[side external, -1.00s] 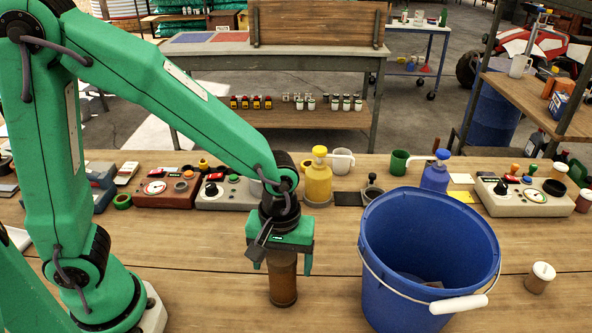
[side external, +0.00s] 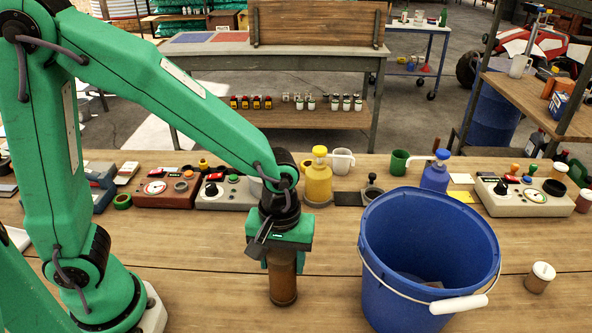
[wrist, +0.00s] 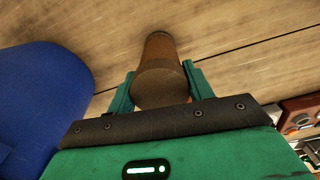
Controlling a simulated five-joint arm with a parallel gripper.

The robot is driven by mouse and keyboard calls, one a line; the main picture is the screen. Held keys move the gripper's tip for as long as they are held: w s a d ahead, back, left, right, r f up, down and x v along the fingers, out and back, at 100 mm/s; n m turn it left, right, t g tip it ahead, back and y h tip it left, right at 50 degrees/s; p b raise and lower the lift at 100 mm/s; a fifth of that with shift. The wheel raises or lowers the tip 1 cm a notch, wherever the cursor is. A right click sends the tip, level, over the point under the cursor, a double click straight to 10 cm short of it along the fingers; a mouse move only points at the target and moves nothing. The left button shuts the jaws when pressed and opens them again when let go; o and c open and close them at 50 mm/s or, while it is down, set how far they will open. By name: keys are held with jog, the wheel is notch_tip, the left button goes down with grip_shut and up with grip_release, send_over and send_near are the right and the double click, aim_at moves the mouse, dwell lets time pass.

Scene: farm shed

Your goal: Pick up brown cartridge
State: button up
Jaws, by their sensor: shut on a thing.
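The brown cartridge (side external: 283,280) is an upright brown cylinder standing on the wooden bench in the side view, left of the blue bucket. My gripper (side external: 283,259) is above it, pointing down, with its jaws shut around the cartridge's upper part. In the wrist view the cartridge (wrist: 160,82) sits between the two green fingers (wrist: 160,92), one touching each side. Its lower end still appears to rest on the bench. Its top is hidden by my gripper in the side view.
A blue bucket (side external: 385,270) with a white-gripped handle stands close on the right; it also shows in the wrist view (wrist: 40,100). A small white-lidded jar (side external: 540,277) is far right. Control boxes (side external: 165,188) and pump bottles (side external: 319,180) line the back. Bench between cartridge and arm base is clear.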

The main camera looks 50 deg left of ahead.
aim_at(282, 252)
jog(key=shift+r, duration=0.75)
notch_tip(282, 252, up, 2)
jog(key=shift+r, duration=0.1)
jog(key=s+d+r, duration=0.6)
jog(key=s, duration=0.4)
jog(key=shift+r, duration=0.4)
